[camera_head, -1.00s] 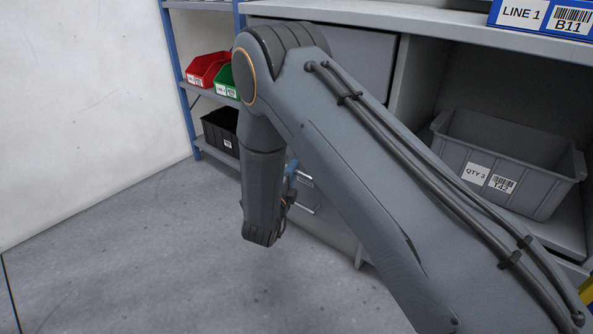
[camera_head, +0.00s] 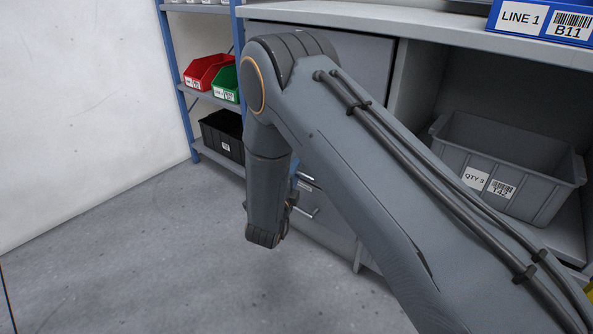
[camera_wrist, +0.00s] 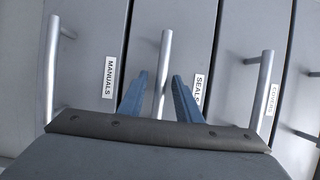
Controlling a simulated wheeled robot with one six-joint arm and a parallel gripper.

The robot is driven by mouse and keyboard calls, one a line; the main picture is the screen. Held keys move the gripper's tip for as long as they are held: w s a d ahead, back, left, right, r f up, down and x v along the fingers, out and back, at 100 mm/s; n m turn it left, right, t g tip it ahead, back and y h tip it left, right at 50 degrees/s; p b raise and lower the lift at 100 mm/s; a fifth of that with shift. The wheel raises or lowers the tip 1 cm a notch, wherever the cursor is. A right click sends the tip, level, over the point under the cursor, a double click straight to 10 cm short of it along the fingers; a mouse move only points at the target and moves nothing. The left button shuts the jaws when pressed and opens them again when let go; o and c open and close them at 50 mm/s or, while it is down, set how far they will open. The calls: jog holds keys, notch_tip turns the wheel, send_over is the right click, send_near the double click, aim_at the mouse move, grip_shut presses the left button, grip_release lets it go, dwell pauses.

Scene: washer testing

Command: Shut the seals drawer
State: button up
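The seals drawer (camera_wrist: 176,36) is the middle of three labelled drawer fronts in the wrist view, which looks at them sideways. Its label reads SEALS (camera_wrist: 199,88). Its bar handle (camera_wrist: 163,70) stands between the two blue fingers of my gripper (camera_wrist: 160,88). The fingers are apart, one on each side of the handle, with a visible gap to it. The front looks about level with its neighbours, but I cannot tell whether a small gap stays behind it. In the head view my arm covers most of the drawer unit (camera_head: 325,224).
The MANUALS drawer handle (camera_wrist: 53,70) and another drawer handle (camera_wrist: 262,90) stick out on either side. A grey bin (camera_head: 505,165) sits on the right shelf. Red (camera_head: 207,74) and green bins and a black crate (camera_head: 222,137) stand on the left rack. The floor at left is clear.

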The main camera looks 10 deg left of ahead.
jog(key=s+a+p, duration=0.1)
jog(key=s+p, duration=0.1)
jog(key=s, duration=0.5)
jog(key=shift+a, duration=0.15)
